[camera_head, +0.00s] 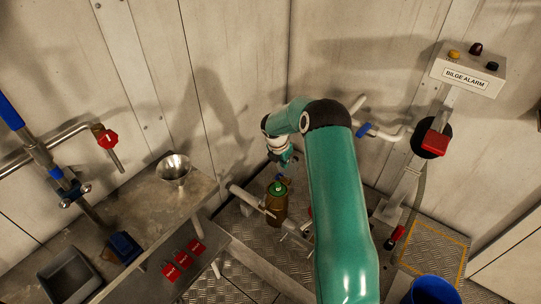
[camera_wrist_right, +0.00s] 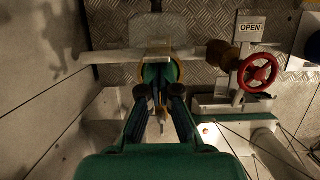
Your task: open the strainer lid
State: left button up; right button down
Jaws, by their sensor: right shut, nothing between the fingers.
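The strainer (camera_head: 277,209) is a brown, bronze-like cylinder standing low by the wall, joined to a pale pipe. Its round green lid (camera_head: 278,188) sits on top. In the right wrist view the lid (camera_wrist_right: 160,72) shows in part behind my fingers, so its edge and any handle are partly hidden. My right gripper (camera_head: 284,176) is just above the lid, shut and empty. In the right wrist view my right gripper (camera_wrist_right: 157,94) points at the lid; I cannot tell whether it touches. My left gripper is not in view.
A red handwheel (camera_wrist_right: 259,72) and an OPEN sign (camera_wrist_right: 249,28) stand right of the strainer in the wrist view. A blue bucket (camera_head: 432,291) stands at lower right.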

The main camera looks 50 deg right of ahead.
jog(key=shift+d+r+p, duration=0.1)
jog(key=shift+d+p, duration=0.25)
jog(key=shift+d, duration=0.8)
jog(key=shift+a, duration=0.1)
